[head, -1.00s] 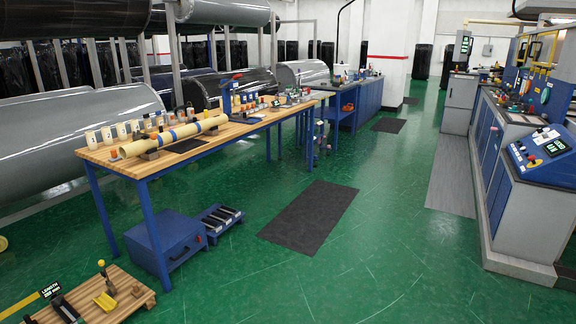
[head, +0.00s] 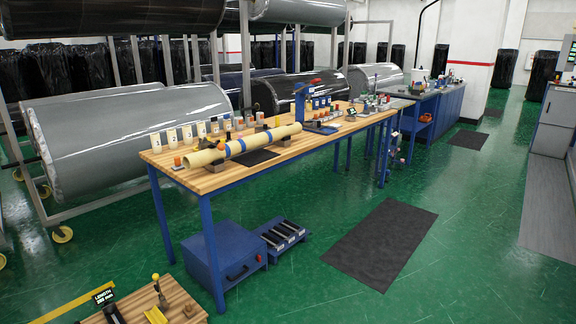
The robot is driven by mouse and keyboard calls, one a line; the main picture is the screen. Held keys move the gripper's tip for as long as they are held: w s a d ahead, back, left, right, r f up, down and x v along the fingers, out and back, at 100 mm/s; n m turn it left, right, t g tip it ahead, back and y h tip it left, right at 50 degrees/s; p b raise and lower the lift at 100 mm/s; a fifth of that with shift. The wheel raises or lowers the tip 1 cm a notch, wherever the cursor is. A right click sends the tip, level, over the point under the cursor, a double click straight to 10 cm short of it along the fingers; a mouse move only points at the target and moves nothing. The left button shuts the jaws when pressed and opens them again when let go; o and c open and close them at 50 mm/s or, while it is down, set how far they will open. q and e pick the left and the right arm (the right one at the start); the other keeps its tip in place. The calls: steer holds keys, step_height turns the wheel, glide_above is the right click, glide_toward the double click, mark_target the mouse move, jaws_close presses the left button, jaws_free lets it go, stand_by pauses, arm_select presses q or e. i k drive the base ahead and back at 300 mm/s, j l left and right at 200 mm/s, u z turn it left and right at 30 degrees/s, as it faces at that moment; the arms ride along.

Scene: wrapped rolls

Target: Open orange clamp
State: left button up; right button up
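I cannot clearly make out an orange clamp at this distance. On the wooden-topped table (head: 165,160) a long pale yellow tube (head: 250,144) with blue bands lies across dark supports. A small orange piece (head: 178,162) sits by the tube's left end, too small to identify. Neither of my grippers is in the head view.
Wrapped rolls (head: 120,125) fill racks behind the table. A blue box (head: 222,257) and a roller unit (head: 281,237) stand on the floor under it. A low wooden platform (head: 180,297) is at the lower left. Green floor around the black mat (head: 385,238) is clear.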

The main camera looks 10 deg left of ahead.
mark_target(221, 146)
steer(key=i+j, duration=0.1)
steer(key=j, duration=0.25)
steer(key=j+u, duration=0.15)
steer(key=j, duration=0.2)
steer(key=i+j, duration=0.15)
steer(key=j, duration=0.15)
steer(key=i+j+u, duration=0.15)
steer(key=j, duration=0.2)
steer(key=i+l, duration=0.6)
steer(key=i+l+z, duration=0.1)
steer(key=i+l, duration=0.5)
steer(key=i, duration=0.2)
steer(key=i+l, duration=0.55)
steer(key=i, duration=0.15)
steer(key=l+z, duration=0.05)
